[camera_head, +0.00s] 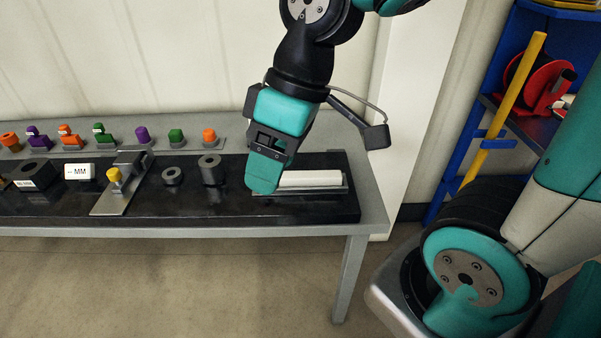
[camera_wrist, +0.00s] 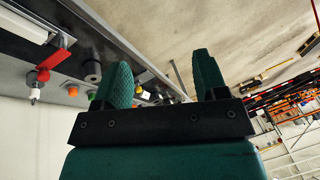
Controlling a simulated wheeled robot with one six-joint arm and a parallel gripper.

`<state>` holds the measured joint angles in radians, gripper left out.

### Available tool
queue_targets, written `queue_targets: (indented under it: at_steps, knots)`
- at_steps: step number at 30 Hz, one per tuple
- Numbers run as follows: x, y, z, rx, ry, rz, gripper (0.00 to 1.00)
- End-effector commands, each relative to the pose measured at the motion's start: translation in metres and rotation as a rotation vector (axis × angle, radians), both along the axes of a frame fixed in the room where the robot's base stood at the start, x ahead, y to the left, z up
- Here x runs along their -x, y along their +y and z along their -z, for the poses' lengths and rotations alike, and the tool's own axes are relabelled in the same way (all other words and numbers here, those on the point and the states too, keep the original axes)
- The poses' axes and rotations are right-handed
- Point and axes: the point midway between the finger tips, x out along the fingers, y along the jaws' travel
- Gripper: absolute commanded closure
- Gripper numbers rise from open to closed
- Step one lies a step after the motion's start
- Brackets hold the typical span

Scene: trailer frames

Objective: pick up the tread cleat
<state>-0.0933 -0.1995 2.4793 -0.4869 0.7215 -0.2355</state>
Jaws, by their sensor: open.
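I cannot tell for certain which piece is the tread cleat. My gripper (camera_head: 263,184) points down at the right part of the bench, just left of and partly over a long pale bar (camera_head: 309,179) in a dark holder. In the wrist view my gripper (camera_wrist: 163,76) has its two green fingers apart with nothing between them. The pale bar also shows at the top left of the wrist view (camera_wrist: 22,24). A red piece (camera_wrist: 57,57) lies near it there; in the head view I cannot make it out.
Several coloured pieces stand behind. A blue rack (camera_head: 468,150) stands at right.

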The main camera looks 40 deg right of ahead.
Motion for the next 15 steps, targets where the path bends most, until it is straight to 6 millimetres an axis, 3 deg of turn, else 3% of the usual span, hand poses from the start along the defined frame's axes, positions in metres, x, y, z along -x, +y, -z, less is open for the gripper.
queue_targets:
  at_steps: [1,3,6,9,12,15]
  knots:
    - [-0.027,-0.020,0.009,0.003,-0.020,-0.003,0.34]
    - [-0.060,-0.053,0.019,0.008,-0.064,-0.043,0.34]
    - [-0.098,-0.109,0.037,0.021,-0.129,-0.103,0.34]
    - [-0.121,-0.165,0.055,0.038,-0.189,-0.158,0.34]
    - [-0.130,-0.211,0.069,0.055,-0.233,-0.201,0.34]
    - [-0.133,-0.239,0.078,0.068,-0.259,-0.229,0.34]
